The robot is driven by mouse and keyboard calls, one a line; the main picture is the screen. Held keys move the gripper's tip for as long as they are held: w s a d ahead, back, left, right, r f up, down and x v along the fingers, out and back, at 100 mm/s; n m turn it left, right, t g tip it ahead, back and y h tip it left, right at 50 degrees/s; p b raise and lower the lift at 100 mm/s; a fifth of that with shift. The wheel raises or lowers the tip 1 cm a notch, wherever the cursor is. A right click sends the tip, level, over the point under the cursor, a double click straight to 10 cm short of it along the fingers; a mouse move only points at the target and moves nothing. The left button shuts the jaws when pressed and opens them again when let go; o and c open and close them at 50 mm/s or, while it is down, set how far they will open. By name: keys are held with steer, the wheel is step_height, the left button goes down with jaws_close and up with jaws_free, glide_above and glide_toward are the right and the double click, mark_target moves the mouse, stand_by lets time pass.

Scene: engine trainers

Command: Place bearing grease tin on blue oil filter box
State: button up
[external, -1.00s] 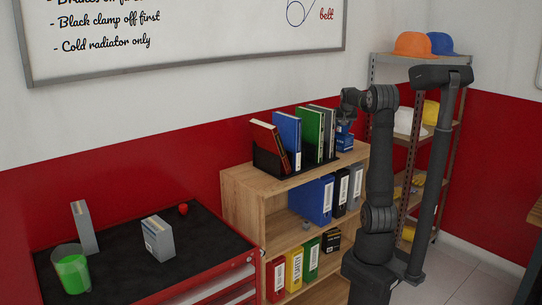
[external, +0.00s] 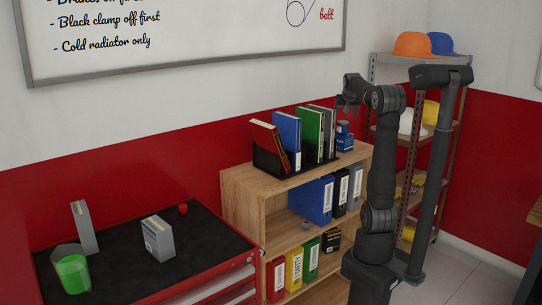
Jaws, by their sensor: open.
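The blue oil filter box (external: 344,142) stands on the top of the wooden shelf, at its right end. A small dark blue tin (external: 343,127), which looks like the bearing grease tin, rests on top of the box. My gripper (external: 347,110) is above the tin, apart from it, open and empty. The fingers are small in this view and partly merge with the arm's dark wrist.
A black rack of upright binders (external: 310,135) stands left of the box, close to my gripper. A metal shelf (external: 405,62) with caps and helmets is to the right. A red tool cart (external: 215,285) with boxes and a green-filled cup is at lower left.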

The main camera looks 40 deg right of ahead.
mark_target(343, 121)
steer(key=shift+v, duration=1.7)
steer(key=x, duration=1.2)
steer(key=shift+f, duration=0.35)
step_height(343, 121, up, 3)
steer(key=shift+r, duration=0.7)
